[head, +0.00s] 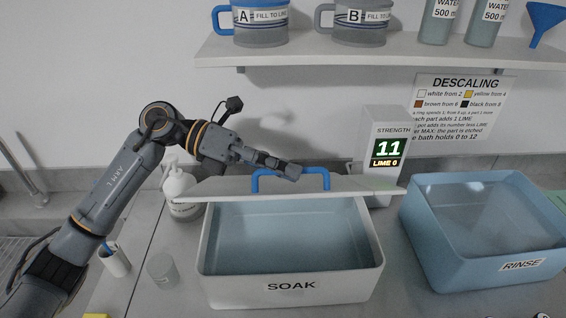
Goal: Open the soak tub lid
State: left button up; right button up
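The soak tub (290,288) is a white box with a blue-grey inside, and its front wall is marked SOAK. Its top is uncovered toward me and the inside shows. The pale lid (220,186) is at the tub's rear edge, seen almost edge-on, with a blue handle (327,180) on it. My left gripper (294,172) reaches in from the left, with its fingertips at the top bar of the handle, overlapping it in view. I cannot tell whether the fingers grip the bar or only touch it. My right gripper is out of view.
A blue rinse tub (425,225) stands to the right. A white bottle (181,185), a small clear cup (162,270) and a pen holder (115,262) are to the left. A shelf (300,50) with jugs hangs above.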

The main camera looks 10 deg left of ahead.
pick_arm(q)
jog(key=shift+c, duration=0.2)
grip_shut()
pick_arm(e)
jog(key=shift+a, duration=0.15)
pick_arm(q)
jog(key=shift+w+r, duration=0.2)
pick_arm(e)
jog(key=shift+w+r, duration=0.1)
